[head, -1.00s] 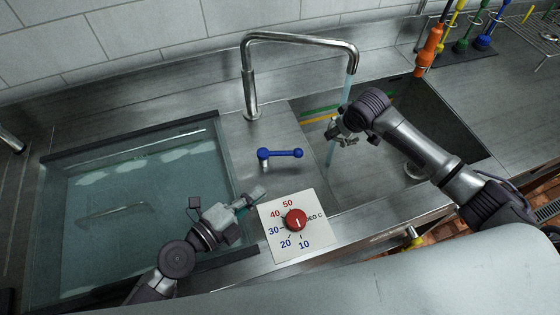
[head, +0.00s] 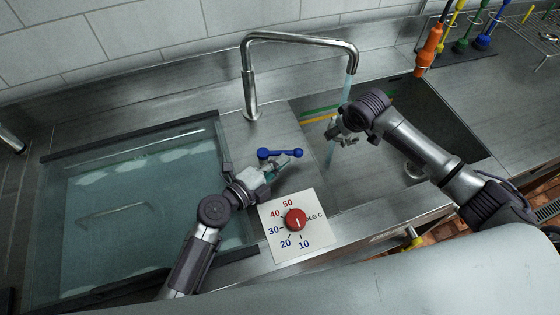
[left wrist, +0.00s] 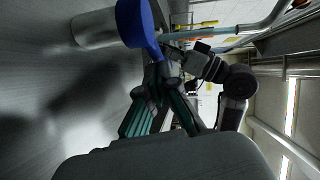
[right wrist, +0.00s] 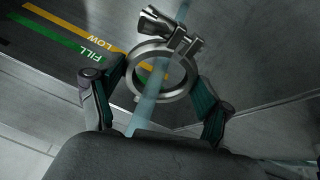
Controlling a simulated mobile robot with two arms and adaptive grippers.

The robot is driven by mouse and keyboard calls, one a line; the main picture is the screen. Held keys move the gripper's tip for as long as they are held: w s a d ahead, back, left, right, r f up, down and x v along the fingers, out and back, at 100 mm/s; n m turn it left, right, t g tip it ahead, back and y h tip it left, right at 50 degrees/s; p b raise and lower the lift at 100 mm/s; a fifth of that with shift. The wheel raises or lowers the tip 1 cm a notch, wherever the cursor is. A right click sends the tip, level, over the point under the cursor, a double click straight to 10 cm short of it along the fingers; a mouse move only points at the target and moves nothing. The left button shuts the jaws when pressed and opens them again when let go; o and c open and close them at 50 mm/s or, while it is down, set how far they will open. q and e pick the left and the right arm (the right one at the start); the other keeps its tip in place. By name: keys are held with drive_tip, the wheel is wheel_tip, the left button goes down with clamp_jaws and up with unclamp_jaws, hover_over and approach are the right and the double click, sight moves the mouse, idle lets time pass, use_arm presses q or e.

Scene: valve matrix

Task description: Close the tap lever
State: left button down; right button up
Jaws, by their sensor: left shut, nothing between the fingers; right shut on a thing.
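The blue tap lever (head: 280,153) sits on a short metal post on the deck between the two basins, its arm pointing right. It looms large in the left wrist view (left wrist: 140,22). My left gripper (head: 284,168) is shut and empty, close to the near side of the lever; I cannot tell if they touch. The swan-neck tap (head: 300,38) pours a water stream (head: 347,92) into the right basin. My right gripper (right wrist: 160,80) is shut on a metal clamp ring (right wrist: 140,92), held in the path of the stream.
A temperature plate with a red knob (head: 295,219) lies just in front of the lever. The left basin (head: 130,215) is full of water. The right basin (head: 440,130) has yellow and green level marks. Coloured-handled tools (head: 430,45) hang at the back right.

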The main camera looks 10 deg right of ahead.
use_arm(q)
drive_tip(key=shift+w+d+n+t+y, duration=0.2)
drive_tip(key=shift+n+t+y, duration=0.35)
drive_tip(key=shift+n+t, duration=0.1)
drive_tip(key=shift+w+d+n+t+y, duration=0.15)
drive_tip(key=shift+w+n+t+y, duration=0.05)
drive_tip(key=shift+n+t+y, duration=0.4)
drive_tip(key=shift+w+d, duration=0.15)
drive_tip(key=shift+w, duration=0.15)
drive_tip(key=s, duration=0.4)
drive_tip(key=shift+s+r, duration=0.4)
drive_tip(key=v, duration=0.8)
drive_tip(key=shift+s+d, duration=0.15)
use_arm(e)
drive_tip(key=shift+a, duration=0.1)
use_arm(q)
drive_tip(key=shift+s+a+r, duration=0.15)
drive_tip(key=shift+s+a, duration=0.05)
drive_tip(key=shift+s, duration=0.2)
